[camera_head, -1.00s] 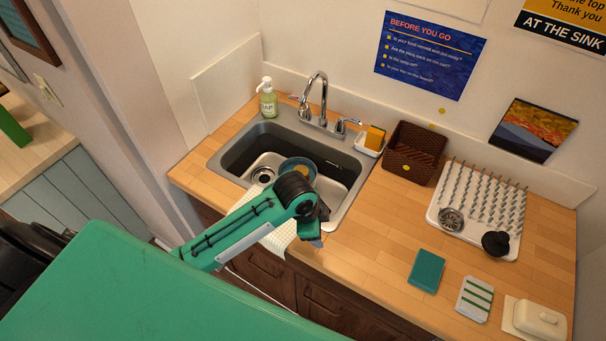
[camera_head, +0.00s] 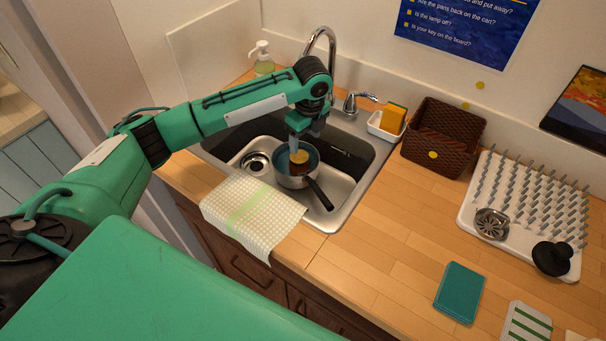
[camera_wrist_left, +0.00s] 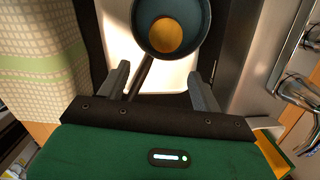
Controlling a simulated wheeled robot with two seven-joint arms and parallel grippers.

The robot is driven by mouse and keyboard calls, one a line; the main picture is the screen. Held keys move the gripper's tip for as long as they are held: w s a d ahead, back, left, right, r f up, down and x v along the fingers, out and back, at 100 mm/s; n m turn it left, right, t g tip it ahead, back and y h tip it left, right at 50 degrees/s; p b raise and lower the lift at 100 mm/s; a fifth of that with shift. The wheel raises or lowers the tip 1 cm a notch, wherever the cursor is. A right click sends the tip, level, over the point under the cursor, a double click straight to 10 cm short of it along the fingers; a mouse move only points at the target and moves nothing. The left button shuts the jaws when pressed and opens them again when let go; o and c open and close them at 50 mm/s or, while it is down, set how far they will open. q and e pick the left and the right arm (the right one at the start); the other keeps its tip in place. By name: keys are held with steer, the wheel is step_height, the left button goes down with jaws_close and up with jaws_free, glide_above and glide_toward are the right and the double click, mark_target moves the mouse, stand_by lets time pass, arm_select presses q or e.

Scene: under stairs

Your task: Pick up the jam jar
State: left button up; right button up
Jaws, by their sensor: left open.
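A round golden-yellow top (camera_head: 299,157), which looks like the lid of the jam jar, shows inside a blue-grey saucepan (camera_head: 282,180) in the sink. In the left wrist view the golden disc (camera_wrist_left: 180,34) sits in the round pan (camera_wrist_left: 147,45), near the top edge of the picture. The jar's sides are mostly hidden. My left gripper (camera_head: 302,136) is above the pan, pointing down, close over the golden top. In the left wrist view my left gripper (camera_wrist_left: 161,85) has its fingers wide apart with nothing between them. My right gripper is not in view.
The pan's dark handle (camera_head: 319,195) points toward the sink's front right. The tall faucet (camera_head: 331,50) stands behind my left arm. A checked cloth (camera_head: 250,208) hangs over the front edge. A sponge holder (camera_head: 384,127), a brown basket (camera_head: 443,137) and a drying rack (camera_head: 470,208) stand to the right.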

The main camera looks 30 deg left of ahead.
mark_target(299, 156)
arm_select(q)
steer(key=shift+w+a+f+b, duration=0.3)
steer(key=shift+w+a+f, duration=0.25)
steer(key=shift+a, duration=0.2)
steer(key=f, duration=0.5)
steer(key=f+p, duration=0.1)
steer(key=f, duration=0.1)
steer(key=shift+w+a+f, duration=0.15)
steer(key=shift+a+f, duration=0.05)
steer(key=shift+a, duration=0.2)
steer(key=shift+w+a+f+p, duration=0.15)
steer(key=shift+f+p, duration=0.1)
steer(key=shift+f, duration=0.65)
steer(key=shift+a+f+p, duration=0.1)
steer(key=shift+f+p, duration=0.15)
steer(key=shift+f, duration=0.6)
steer(key=shift+w+a+f+p, duration=0.15)
steer(key=shift+f+p, duration=0.1)
steer(key=shift+f, duration=0.65)
steer(key=c, duration=1.1)
steer(key=shift+c, duration=0.2)
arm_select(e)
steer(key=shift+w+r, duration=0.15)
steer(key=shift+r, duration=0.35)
arm_select(q)
steer(key=shift+r, duration=0.15)
